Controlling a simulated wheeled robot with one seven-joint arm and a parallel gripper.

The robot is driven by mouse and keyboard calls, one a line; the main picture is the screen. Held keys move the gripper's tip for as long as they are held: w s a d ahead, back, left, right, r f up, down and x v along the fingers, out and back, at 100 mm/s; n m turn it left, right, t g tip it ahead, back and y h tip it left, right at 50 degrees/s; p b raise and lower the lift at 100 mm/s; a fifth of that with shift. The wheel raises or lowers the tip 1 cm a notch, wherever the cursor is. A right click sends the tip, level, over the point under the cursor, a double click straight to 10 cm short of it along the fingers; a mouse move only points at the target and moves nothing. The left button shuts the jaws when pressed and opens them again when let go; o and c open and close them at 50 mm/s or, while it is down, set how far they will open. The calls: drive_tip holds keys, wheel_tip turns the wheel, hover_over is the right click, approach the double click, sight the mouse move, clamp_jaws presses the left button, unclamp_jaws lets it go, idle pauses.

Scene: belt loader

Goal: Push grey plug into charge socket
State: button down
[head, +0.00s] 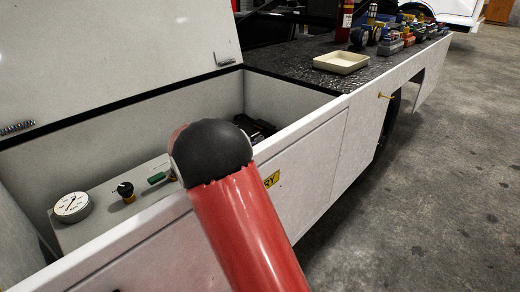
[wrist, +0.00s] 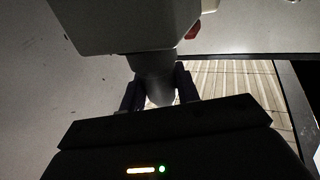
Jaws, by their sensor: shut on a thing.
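In the wrist view, my gripper (wrist: 158,84) is shut on the grey plug (wrist: 153,65), with a dark finger on either side of it. The plug's far end meets or passes behind a large pale block (wrist: 125,25). I cannot tell whether they touch or whether this block houses the charge socket. No socket opening is visible. In the head view, my red arm with its black joint covers part of the open bay, and my gripper and the plug are hidden.
The open white bay (head: 225,104) holds a round gauge (head: 72,206), a black knob on a yellow base (head: 125,191) and a green handle (head: 157,178). A cream tray (head: 341,63) stands on the dark deck. A slatted surface (wrist: 235,80) shows in the wrist view.

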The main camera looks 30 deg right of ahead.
drive_tip(key=c, duration=0.9)
unclamp_jaws()
drive_tip(key=shift+c, duration=0.2)
wheel_tip(320, 180, up, 20)
drive_tip(key=p, duration=0.2)
